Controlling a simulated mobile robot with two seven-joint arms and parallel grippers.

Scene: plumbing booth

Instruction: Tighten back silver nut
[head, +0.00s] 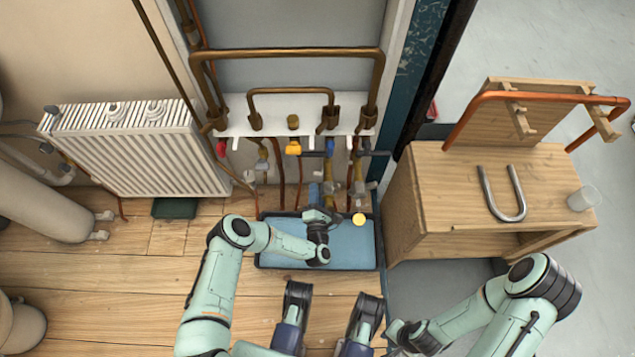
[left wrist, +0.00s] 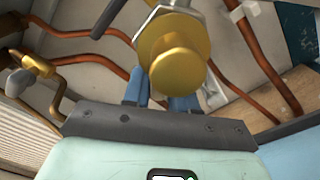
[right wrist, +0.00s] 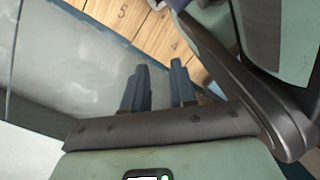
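In the left wrist view, a silver nut (left wrist: 196,8) shows at the top edge, partly hidden behind a round brass piece (left wrist: 178,52). My left gripper (left wrist: 163,88) has its blue fingers apart just below and behind this brass piece. The brass piece hides the fingertips, so I cannot tell whether they touch anything. In the head view, my left gripper (head: 315,194) is among the pipes, beside the yellow round end (head: 359,219). My right gripper (right wrist: 158,82) shows in its wrist view, fingers apart and empty, above the floor. I cannot make out its fingers in the head view.
A blue tray (head: 346,245) lies below the pipes. Yellow (head: 293,148) and red (head: 221,149) valve handles hang under the manifold. A radiator (head: 150,155) stands left. A wooden cabinet (head: 400,215) with a U-shaped pipe (head: 517,190) and a white cup (head: 583,198) stands right.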

